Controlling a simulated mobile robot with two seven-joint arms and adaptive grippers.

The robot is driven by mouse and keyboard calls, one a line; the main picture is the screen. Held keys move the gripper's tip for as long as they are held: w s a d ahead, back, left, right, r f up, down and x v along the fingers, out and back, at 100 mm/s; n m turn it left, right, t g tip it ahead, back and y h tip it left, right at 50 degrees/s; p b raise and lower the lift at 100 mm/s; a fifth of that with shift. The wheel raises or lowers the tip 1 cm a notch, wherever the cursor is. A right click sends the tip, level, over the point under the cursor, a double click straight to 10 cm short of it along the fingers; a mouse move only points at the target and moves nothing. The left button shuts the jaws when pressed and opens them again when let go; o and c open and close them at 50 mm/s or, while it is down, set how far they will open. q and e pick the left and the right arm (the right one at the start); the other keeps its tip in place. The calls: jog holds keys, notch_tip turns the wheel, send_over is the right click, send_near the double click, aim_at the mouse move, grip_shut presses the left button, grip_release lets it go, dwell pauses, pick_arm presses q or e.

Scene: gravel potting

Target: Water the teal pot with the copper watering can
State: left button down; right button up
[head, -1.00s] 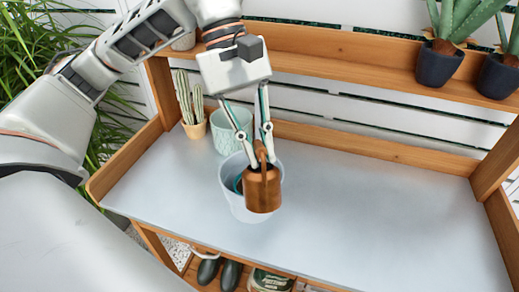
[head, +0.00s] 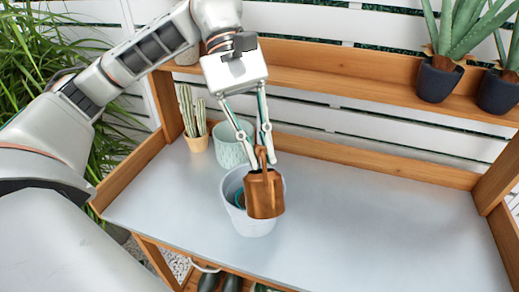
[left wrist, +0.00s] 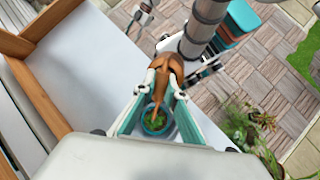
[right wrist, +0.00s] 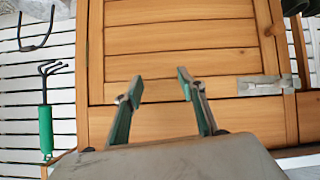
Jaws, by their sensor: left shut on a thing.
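The copper watering can (head: 264,195) hangs from my left gripper (head: 264,150), which is shut on its handle. The can is over the right part of a white pot (head: 252,224) on the bench. It hides part of that pot's inside. A teal rim (head: 239,198) shows inside the white pot. In the left wrist view, the teal pot (left wrist: 146,129) holds green plants, and the can's copper spout (left wrist: 157,104) reaches over it. No water can be made out. My right gripper (right wrist: 157,88) is open and empty in the right wrist view, facing wooden boards.
A mint textured pot (head: 228,152) and a potted cactus (head: 194,130) stand behind, to the left. Dark pots with aloe (head: 438,80) stand on the upper shelf. The bench top (head: 385,215) is clear to the right. A green-handled hand fork (right wrist: 46,125) hangs in the right wrist view.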

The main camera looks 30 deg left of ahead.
aim_at(262, 172)
pick_arm(q)
jog(key=shift+r, duration=0.1)
dwell(0.3)
jog(key=shift+w+a, duration=0.15)
jog(key=s+d+f+t+y, duration=0.1)
jog(key=s+d+f+t+y+b, duration=0.1)
jog(key=f+t+y, duration=0.1)
jog(key=shift+s+m, duration=0.1)
jog(key=shift+m, duration=0.2)
jog(key=shift+s+d+f+t+y+b, duration=0.15)
jog(key=shift+f+t+y+b, duration=0.1)
jog(key=shift+t+y, duration=0.15)
jog(key=shift+s+d+f+t+y+b, duration=0.15)
jog(key=shift+f+t+y, duration=0.1)
jog(key=shift+t+y, duration=0.15)
jog(key=shift+r, duration=0.1)
jog(key=shift+d+p+v, duration=0.2)
jog(key=shift+p+v, duration=0.55)
jog(key=shift+v, duration=0.25)
jog(key=shift+d+p+v, duration=0.15)
jog(key=shift+p+v, duration=0.55)
jog(key=shift+v, duration=0.25)
jog(key=shift+w, duration=0.2)
